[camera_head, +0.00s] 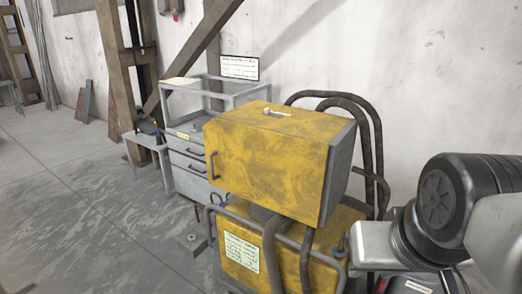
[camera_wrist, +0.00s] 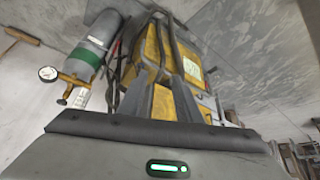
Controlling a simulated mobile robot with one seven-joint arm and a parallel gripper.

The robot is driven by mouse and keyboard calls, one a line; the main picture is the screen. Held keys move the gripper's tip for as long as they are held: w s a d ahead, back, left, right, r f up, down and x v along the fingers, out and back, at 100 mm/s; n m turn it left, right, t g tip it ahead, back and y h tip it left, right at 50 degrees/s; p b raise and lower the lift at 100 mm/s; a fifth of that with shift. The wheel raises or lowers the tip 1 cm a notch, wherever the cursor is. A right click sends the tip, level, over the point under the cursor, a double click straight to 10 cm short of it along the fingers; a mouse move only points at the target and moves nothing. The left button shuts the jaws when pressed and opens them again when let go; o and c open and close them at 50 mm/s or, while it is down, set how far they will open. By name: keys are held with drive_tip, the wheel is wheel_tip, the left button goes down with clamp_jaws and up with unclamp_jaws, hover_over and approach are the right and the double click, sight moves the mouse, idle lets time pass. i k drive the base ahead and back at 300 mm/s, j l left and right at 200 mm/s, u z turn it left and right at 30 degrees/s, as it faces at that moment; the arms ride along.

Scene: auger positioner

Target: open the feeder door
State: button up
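The feeder is a worn yellow box on a yellow base. Its broad front face, the feeder door (camera_head: 268,172), looks shut and flush with the box. A dark bar handle (camera_head: 213,165) stands upright at the door's left edge. In the wrist view the yellow machine (camera_wrist: 152,48) is seen tilted, beyond my gripper; the door handle cannot be made out there. My gripper (camera_wrist: 163,78) shows as two grey fingers with a gap between them and nothing held. It is apart from the door. In the head view only my arm shows, at the right, and the gripper is out of sight.
Dark hoses (camera_head: 372,135) loop behind and before the feeder. A grey drawer cart (camera_head: 187,160) stands behind it to the left. A grey gas cylinder (camera_wrist: 97,40) with a gauge shows in the wrist view. The floor (camera_head: 80,220) at left is clear.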

sight(284, 174)
drive_tip(key=u, duration=0.6)
drive_tip(key=i+u, duration=0.25)
drive_tip(key=i, duration=0.8)
